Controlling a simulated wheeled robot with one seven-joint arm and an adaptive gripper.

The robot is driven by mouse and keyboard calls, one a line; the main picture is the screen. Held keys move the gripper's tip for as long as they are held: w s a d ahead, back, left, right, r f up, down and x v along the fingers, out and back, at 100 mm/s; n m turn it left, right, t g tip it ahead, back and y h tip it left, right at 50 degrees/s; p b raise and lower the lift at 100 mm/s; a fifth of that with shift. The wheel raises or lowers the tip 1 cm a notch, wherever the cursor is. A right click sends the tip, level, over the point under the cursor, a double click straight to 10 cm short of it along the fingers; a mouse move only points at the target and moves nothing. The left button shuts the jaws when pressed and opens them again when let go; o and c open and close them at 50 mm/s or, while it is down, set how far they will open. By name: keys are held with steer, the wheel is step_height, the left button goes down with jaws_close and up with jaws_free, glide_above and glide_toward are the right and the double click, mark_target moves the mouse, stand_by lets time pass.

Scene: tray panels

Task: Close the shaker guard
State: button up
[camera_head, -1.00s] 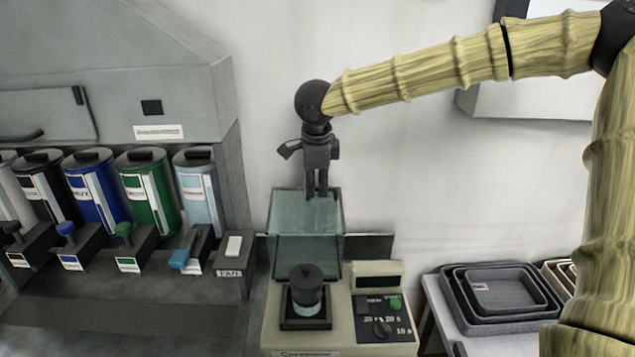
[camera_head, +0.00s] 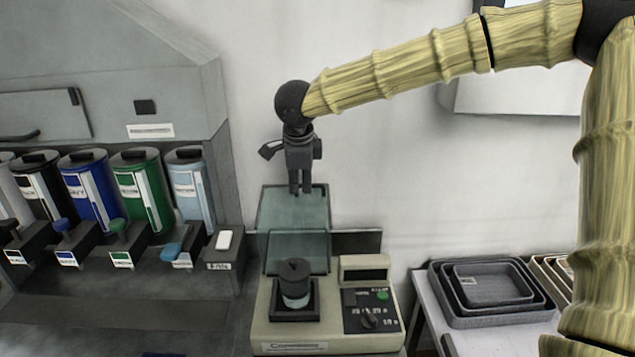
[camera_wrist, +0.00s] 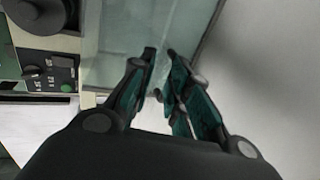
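The shaker (camera_head: 330,338) is a cream machine with a control panel on its right. The container's lid also shows at the wrist view's upper left (camera_wrist: 38,12).
Several coloured canisters (camera_head: 92,190) with levers stand at the left beneath a grey hood. A box with a white switch (camera_head: 223,240) is just left of the shaker. Nested grey trays (camera_head: 490,285) sit on a table at the right. A wall is behind the guard.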

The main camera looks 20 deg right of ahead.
steer(key=shift+o, duration=0.5)
steer(key=shift+w+d+f, duration=0.4)
steer(key=shift+w+f, duration=0.25)
steer(key=shift+w, duration=0.15)
steer(key=shift+s+d, duration=0.15)
steer(key=shift+d, duration=0.1)
steer(key=shift+s+d+r, duration=0.15)
steer(key=shift+s+r, duration=0.5)
steer(key=shift+s, duration=0.05)
steer(key=shift+r, duration=0.35)
steer(key=shift+w+a+r, duration=0.1)
steer(key=shift+a+r, duration=0.2)
steer(key=shift+r, duration=0.2)
steer(key=shift+w+a+r, duration=0.1)
steer(key=shift+a+r, duration=0.15)
steer(key=shift+r, duration=0.2)
steer(key=d+v, duration=0.1)
steer(key=v, duration=0.7)
steer(key=shift+a, duration=0.35)
